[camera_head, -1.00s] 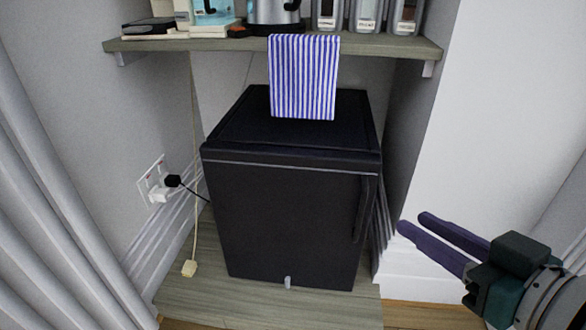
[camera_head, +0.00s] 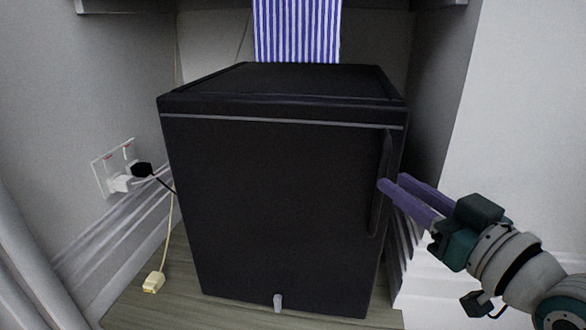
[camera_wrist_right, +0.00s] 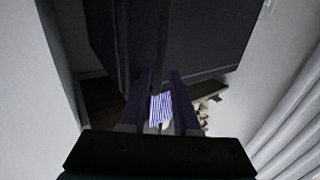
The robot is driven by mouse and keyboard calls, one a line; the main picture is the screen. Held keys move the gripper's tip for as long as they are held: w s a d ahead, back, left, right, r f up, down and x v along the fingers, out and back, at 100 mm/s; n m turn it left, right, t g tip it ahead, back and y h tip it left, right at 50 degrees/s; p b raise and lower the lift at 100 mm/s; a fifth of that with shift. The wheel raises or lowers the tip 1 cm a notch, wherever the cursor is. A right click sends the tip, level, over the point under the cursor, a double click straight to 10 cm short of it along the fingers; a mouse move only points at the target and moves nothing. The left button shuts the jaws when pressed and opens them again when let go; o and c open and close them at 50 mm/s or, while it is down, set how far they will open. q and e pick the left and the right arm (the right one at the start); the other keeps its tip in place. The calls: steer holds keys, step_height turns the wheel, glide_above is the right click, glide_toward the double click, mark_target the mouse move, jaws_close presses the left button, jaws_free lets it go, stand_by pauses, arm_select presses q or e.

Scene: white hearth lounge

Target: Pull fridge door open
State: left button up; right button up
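The black fridge (camera_head: 280,200) stands in an alcove with its door shut, facing me. Its dark upright handle (camera_head: 375,218) runs down the right side of the door. My right gripper (camera_head: 394,182) comes in from the right at the handle's middle height, and its near purple finger overlaps the handle in the head view. In the right wrist view, the fingers (camera_wrist_right: 159,90) are apart, with the black fridge (camera_wrist_right: 180,35) filling the view beyond them. I cannot tell whether they touch the handle. My left gripper is not in view.
A blue-striped cloth (camera_head: 297,30) hangs above the fridge from a shelf. A wall socket with plugs (camera_head: 122,178) and a cream cord end (camera_head: 154,282) are at left. White wall (camera_head: 520,110) and skirting lie close on the right.

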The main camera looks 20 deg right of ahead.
mark_target(386, 175)
steer(key=w+b, duration=0.1)
steer(key=w, duration=0.4)
steer(key=shift+b, duration=0.4)
steer(key=shift+s, duration=0.1)
steer(key=shift+c, duration=0.3)
jaws_close()
stand_by(0.5)
